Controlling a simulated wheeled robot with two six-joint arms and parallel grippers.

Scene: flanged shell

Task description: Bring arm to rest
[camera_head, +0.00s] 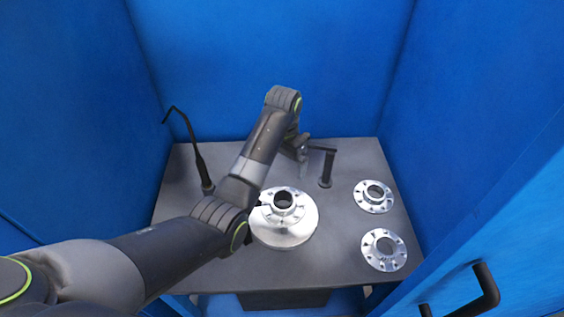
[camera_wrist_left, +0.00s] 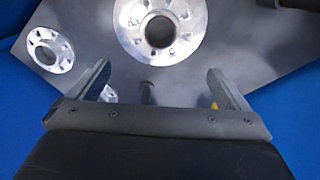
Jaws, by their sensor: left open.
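My left arm reaches in from the left over the grey table. My left gripper (camera_head: 303,158) is above the back part of the table, near a black post. In the left wrist view, its two fingers (camera_wrist_left: 160,88) are spread apart with nothing between them. A large silver flanged shell (camera_head: 285,234) stands on the table below my forearm, with a hub and central hole on top. It also shows in the left wrist view (camera_wrist_left: 160,32), beyond the fingertips and apart from them. My right gripper is in neither view.
Two silver flange rings, one farther back (camera_head: 374,196) and one nearer (camera_head: 384,250), lie on the table's right side. A black post with a bent arm (camera_head: 325,170) stands close to my gripper. A thin black gooseneck stand (camera_head: 201,165) is at left. Blue walls enclose the table (camera_head: 343,250).

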